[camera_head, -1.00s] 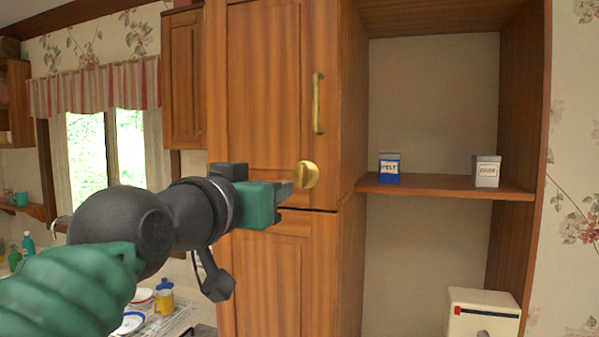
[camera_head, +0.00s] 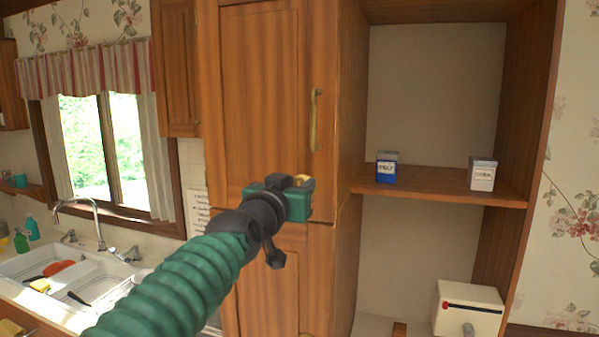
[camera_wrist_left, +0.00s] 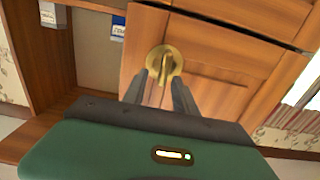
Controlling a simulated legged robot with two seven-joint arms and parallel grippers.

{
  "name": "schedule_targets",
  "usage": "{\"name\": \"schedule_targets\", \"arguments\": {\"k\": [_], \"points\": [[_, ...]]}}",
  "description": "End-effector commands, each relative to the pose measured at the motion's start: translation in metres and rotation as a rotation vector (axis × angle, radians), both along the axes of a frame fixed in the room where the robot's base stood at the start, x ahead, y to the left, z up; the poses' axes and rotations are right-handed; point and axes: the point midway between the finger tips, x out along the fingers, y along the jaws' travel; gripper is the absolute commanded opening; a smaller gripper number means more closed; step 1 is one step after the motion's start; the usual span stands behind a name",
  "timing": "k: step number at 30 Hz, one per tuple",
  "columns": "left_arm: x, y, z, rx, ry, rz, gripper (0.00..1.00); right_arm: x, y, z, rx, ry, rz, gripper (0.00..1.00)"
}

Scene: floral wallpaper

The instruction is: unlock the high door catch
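The door catch (camera_wrist_left: 165,58) is a round brass plate with a raised turn piece at the lower front corner of the tall wooden cabinet door (camera_head: 268,100). In the head view only a bit of its brass shows behind my left gripper (camera_head: 300,184). In the left wrist view the two dark fingers of my left gripper (camera_wrist_left: 168,84) reach up to the catch, one on each side of the turn piece. A gap shows between them, so the gripper is open around it; I cannot tell whether they touch it. My right gripper is out of view.
A brass handle (camera_head: 316,120) stands above the catch. Right of the door, an open shelf (camera_head: 440,192) holds a blue box (camera_head: 386,168) and a grey box (camera_head: 482,174). A sink (camera_head: 75,275) and window are left.

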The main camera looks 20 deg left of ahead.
Motion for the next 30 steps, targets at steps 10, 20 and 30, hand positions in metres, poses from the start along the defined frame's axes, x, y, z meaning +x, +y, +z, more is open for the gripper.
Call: {"name": "schedule_targets", "arguments": {"k": [10, 20, 30], "points": [[0.0119, -0.0003, 0.0007, 0.000, -0.002, 0.000, 0.34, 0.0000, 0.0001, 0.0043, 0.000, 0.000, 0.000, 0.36], [0.0130, -0.0002, 0.0001, 0.000, -0.001, 0.000, 0.00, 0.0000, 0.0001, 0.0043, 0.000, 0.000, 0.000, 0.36], [0.0126, -0.0002, -0.0001, -0.005, 0.000, 0.000, 0.00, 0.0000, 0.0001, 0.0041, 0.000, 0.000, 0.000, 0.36]]}}
